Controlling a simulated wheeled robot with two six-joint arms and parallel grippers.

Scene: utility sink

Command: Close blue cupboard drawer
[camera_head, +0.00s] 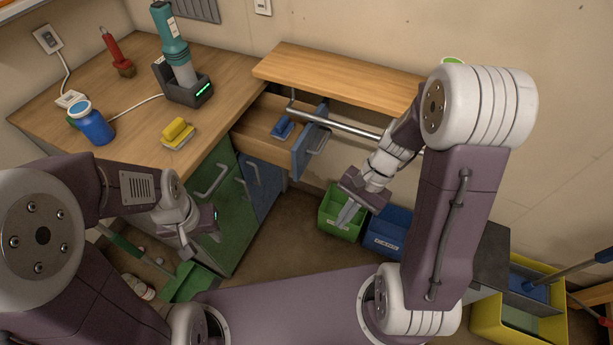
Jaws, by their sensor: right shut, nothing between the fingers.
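The blue drawer front (302,154) with its grey handle (319,140) stands pulled out from the cupboard, so the drawer is open. Inside its wooden box (260,117) lies a small blue scrubbing brush (283,127). The blue cupboard door (258,180) is below, beside a green door (215,190). My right gripper (346,216) is shut and empty, to the right of and in front of the drawer front, apart from it. My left gripper (186,246) hangs low in front of the green door; whether its fingers are apart is unclear.
A wooden shelf (340,70) and a metal rail (345,128) are above and behind the drawer. Green (341,212) and blue (388,232) bins stand on the floor below my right gripper.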

